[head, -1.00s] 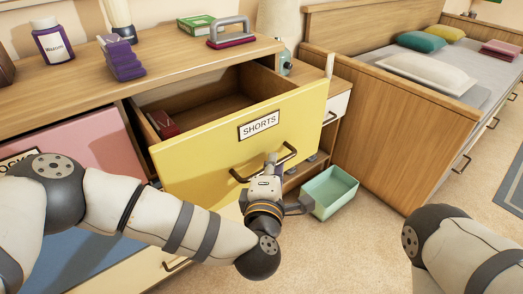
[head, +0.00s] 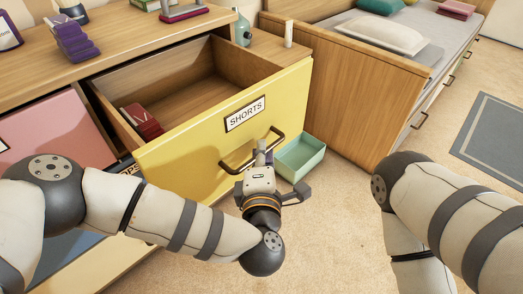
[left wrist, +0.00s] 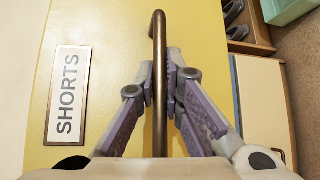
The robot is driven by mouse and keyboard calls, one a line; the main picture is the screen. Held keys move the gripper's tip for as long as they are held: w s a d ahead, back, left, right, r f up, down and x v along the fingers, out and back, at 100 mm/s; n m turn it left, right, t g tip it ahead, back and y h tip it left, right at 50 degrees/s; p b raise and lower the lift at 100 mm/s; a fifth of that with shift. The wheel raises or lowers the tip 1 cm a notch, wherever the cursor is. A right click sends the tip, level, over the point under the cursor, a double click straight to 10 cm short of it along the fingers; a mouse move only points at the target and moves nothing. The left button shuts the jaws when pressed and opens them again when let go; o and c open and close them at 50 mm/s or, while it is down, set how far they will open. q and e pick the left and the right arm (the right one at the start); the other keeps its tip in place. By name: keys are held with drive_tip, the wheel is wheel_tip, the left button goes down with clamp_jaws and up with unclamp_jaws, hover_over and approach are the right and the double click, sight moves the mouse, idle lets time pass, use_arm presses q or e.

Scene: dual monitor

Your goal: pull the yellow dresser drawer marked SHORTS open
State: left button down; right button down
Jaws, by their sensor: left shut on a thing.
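The yellow drawer (head: 200,150) marked SHORTS stands well out from the wooden dresser (head: 60,62) in the head view. Its label (head: 245,113) is on the front, above a dark bar handle (head: 277,140). My left gripper (head: 262,157) is at the handle, in front of the drawer. In the left wrist view, its purple-padded fingers (left wrist: 162,92) are shut on the handle (left wrist: 159,45), one on each side of the bar. A dark red box (head: 142,120) lies inside the drawer. My right arm shows at the right, but its gripper is out of view.
A green bin (head: 300,157) stands on the floor just right of the drawer front. A wooden bed (head: 330,95) is to the right. The pink drawer (head: 50,135) is at the left. Carpet is clear in front.

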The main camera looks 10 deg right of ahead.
use_arm(q)
drive_tip(key=c, duration=1.7)
unclamp_jaws()
drive_tip(key=v, duration=1.2)
drive_tip(key=shift+r, duration=0.1)
